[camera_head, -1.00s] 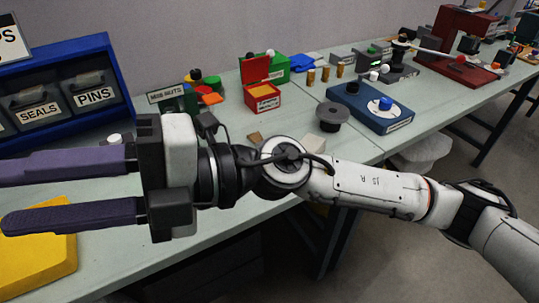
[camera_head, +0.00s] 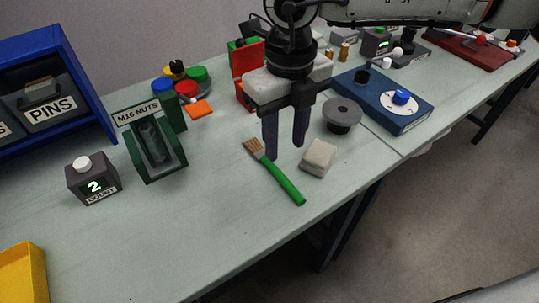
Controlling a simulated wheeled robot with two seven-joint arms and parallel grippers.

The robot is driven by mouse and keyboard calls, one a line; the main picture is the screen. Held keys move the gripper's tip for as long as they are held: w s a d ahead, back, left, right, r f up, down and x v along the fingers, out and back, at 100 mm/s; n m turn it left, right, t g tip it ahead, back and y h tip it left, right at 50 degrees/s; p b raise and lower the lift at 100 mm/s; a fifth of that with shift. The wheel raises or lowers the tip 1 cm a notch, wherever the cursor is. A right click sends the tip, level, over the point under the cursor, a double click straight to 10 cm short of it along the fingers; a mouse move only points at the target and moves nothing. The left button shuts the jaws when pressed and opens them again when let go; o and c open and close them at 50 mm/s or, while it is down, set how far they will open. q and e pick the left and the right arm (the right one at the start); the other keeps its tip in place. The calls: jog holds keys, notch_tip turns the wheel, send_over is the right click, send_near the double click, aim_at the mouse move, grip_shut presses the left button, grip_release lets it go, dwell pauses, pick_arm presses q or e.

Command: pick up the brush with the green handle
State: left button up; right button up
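The brush with the green handle (camera_head: 281,181) lies flat on the table. Its tan bristles point to the upper left and its handle runs to the lower right. My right gripper (camera_head: 285,152) points down over the table, its two dark fingers apart with nothing seen between them. The fingertips appear close to the brush, near where bristles and handle meet. I cannot tell their exact height above it. My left gripper is not in view.
A pale block (camera_head: 319,157) lies just right of the brush, with a grey flanged part (camera_head: 342,115) behind it. The green M16 nuts holder (camera_head: 153,150) and a counter box (camera_head: 92,178) stand to the left. A yellow tray (camera_head: 22,275) is at lower left. The front middle table is clear.

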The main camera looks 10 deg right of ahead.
aim_at(282, 177)
jog(key=shift+s+f, duration=0.25)
jog(key=shift+f, duration=1.2)
jog(key=f, duration=0.3)
jog(key=f+p, duration=0.1)
jog(key=shift+s+a+f, duration=0.15)
jog(key=shift+s+a, duration=0.05)
jog(key=shift+s, duration=0.05)
jog(key=shift+f, duration=0.45)
jog(key=shift+w, duration=0.1)
grip_shut()
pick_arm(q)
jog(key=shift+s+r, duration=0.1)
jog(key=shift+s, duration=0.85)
